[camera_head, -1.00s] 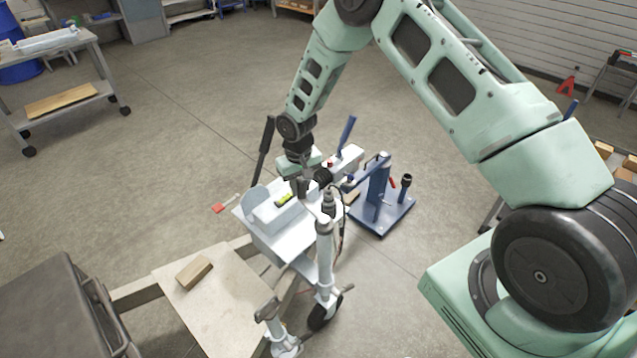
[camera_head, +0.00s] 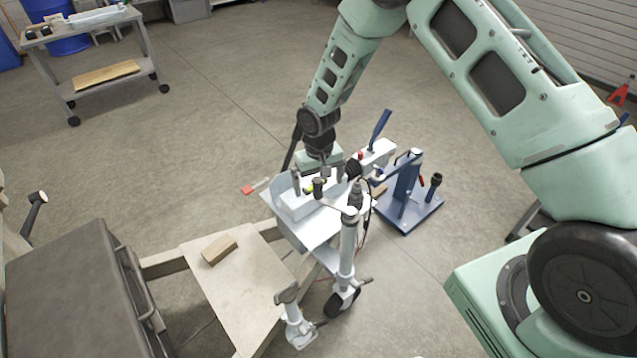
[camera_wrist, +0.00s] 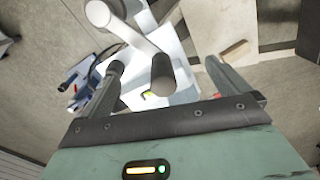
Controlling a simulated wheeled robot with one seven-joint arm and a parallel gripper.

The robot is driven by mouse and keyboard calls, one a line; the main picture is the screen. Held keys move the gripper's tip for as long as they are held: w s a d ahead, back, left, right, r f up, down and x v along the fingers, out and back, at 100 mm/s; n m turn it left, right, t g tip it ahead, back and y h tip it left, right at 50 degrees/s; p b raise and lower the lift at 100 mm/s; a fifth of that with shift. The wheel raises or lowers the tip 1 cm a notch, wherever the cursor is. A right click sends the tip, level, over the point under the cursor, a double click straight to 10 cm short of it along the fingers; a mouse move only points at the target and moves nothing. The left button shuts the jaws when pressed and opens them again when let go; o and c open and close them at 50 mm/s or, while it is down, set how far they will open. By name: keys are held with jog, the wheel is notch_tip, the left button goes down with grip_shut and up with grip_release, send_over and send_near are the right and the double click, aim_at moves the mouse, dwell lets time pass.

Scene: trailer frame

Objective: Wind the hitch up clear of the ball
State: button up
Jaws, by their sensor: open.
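The trailer's jack post (camera_head: 347,250) stands upright at the white frame, with a small wheel (camera_head: 342,301) at its foot. Its grey crank arm (camera_wrist: 130,32) ends in a dark knob (camera_wrist: 163,72). The knob also shows in the head view (camera_head: 318,188). My gripper (camera_wrist: 164,70) is open, with one finger on each side of the knob in the wrist view. I see no clear contact. The white hitch (camera_head: 378,153), with a blue lever, reaches toward the blue stand (camera_head: 407,185). The ball is hidden, so its gap to the hitch cannot be told.
A wooden block (camera_head: 219,249) lies on a pale board (camera_head: 245,290) over the frame. A dark box (camera_head: 80,295) stands at the lower left. A grey trolley (camera_head: 110,68) is at the far left. Open floor lies between the trolley and trailer.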

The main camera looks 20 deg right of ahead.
notch_tip(320, 180, up, 6)
jog(key=p, duration=0.3)
jog(key=shift+r, duration=0.25)
jog(key=shift+r+p, duration=0.15)
jog(key=shift+p, duration=0.15)
jog(key=s+a+r+n, duration=0.2)
jog(key=s+a+r, duration=0.3)
jog(key=s+r, duration=0.3)
jog(key=s+a+r+n, duration=0.2)
jog(key=s+a+r, duration=0.3)
jog(key=r, duration=0.4)
jog(key=s+d+r+n, duration=0.1)
jog(key=s+r, duration=0.2)
jog(key=s, duration=0.7)
jog(key=s+d+r+n, duration=0.1)
jog(key=s+r, duration=0.3)
jog(key=s, duration=0.5)
jog(key=shift+s+r+n+y, duration=0.2)
jog(key=shift+s+n+y, duration=0.15)
jog(key=shift+n, duration=0.35)
